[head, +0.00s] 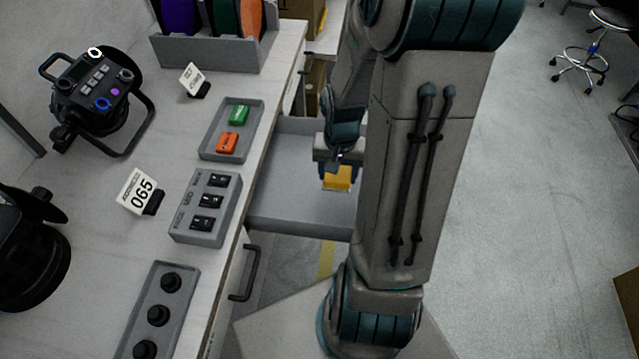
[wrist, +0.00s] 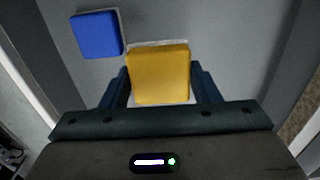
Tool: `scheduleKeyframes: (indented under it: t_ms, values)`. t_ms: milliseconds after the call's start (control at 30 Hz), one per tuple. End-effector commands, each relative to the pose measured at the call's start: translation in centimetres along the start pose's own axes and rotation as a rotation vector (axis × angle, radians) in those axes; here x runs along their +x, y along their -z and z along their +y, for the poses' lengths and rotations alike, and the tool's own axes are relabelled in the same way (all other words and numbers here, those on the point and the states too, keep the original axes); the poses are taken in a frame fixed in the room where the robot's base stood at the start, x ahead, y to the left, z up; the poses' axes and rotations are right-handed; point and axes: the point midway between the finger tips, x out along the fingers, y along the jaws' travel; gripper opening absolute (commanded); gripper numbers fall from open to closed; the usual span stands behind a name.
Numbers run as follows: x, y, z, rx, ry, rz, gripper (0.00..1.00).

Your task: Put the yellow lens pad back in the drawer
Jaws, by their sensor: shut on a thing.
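The yellow lens pad (wrist: 158,73) is a square block held between the two fingers of my gripper (wrist: 160,90), seen in the wrist view. In the head view the yellow pad (head: 337,178) shows below my gripper (head: 338,168), over the open grey drawer (head: 300,208). My gripper is shut on the pad. A blue pad (wrist: 96,34) lies on the drawer floor to the upper left of the yellow one in the wrist view. I cannot tell whether the yellow pad touches the drawer floor. My arm hides the drawer's right part in the head view.
A tray (head: 206,147) with a green and an orange block stands on the white worktop. A grey switch box (head: 182,232) and a tray of black knobs (head: 140,318) stand nearer. Par cans stand at the left. A black handle (head: 247,272) sticks out below the drawer.

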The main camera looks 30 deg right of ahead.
Motion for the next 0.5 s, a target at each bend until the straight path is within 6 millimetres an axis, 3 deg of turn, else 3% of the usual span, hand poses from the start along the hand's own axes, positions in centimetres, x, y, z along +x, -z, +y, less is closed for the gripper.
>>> scheduleKeyframes:
  t_ms: [200,500]
  values:
    - [2.7,1.2,-4.1,-0.004,0.001,-0.001,0.34]
    - [4.5,1.6,-5.2,0.001,-0.001,-0.003,0.34]
